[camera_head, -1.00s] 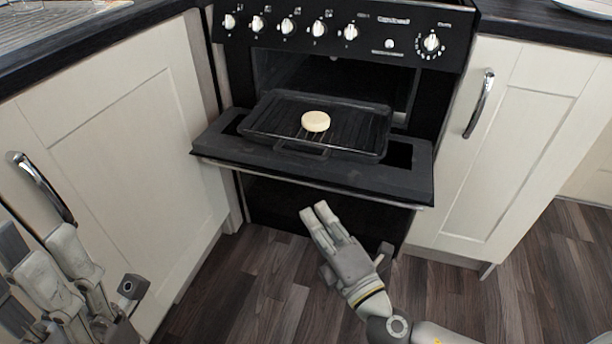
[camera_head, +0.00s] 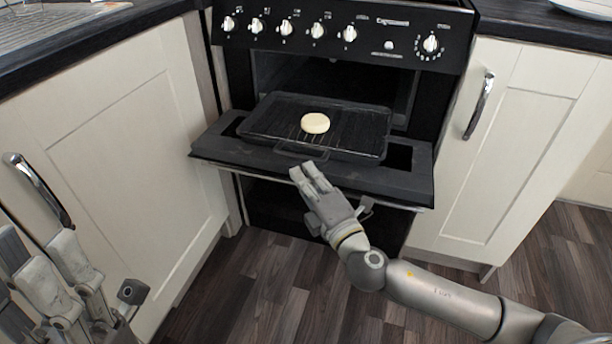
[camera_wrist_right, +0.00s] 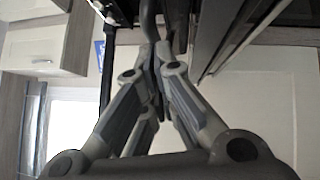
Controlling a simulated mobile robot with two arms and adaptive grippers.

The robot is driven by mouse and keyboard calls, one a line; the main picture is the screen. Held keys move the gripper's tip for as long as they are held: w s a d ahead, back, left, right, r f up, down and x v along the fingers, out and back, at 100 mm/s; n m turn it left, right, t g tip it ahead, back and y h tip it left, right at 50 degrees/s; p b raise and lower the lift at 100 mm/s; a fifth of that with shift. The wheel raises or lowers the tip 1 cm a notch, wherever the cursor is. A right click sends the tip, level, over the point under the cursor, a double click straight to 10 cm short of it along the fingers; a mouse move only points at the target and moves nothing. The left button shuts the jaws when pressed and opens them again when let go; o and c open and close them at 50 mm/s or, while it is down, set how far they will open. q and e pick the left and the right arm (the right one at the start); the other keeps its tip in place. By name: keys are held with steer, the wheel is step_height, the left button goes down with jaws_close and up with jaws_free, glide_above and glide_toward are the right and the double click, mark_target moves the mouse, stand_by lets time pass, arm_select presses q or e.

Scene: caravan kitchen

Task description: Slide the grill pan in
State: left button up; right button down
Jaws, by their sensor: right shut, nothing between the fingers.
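The dark grill pan (camera_head: 352,138) rests on the lowered black door (camera_head: 410,185), in front of the cooker's grill opening (camera_head: 335,78). A pale round item (camera_head: 315,123) lies on its ribbed rack. The pan's loop handle (camera_head: 303,151) faces me. My right gripper (camera_head: 302,172) is shut and empty, its fingertips at the door's front edge just below the handle; I cannot tell whether they touch. In the right wrist view its fingers (camera_wrist_right: 157,55) meet, close to a dark bar (camera_wrist_right: 148,22). My left gripper (camera_head: 45,265) is at lower left, away from the pan; its jaw opening is unclear.
Cream cupboards stand left (camera_head: 115,140) and right (camera_head: 530,120) of the cooker, with metal handles sticking out. A row of white knobs (camera_head: 287,27) is above the opening. The wooden floor (camera_head: 250,280) in front is clear apart from my arm.

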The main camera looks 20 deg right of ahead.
mark_target(313, 161)
steer(key=w+d, duration=0.1)
steer(key=w, duration=0.1)
steer(key=w+d, duration=0.1)
steer(key=w, duration=0.1)
steer(key=shift+d, duration=0.35)
steer(key=shift+f+b, duration=0.1)
steer(key=shift+b, duration=0.2)
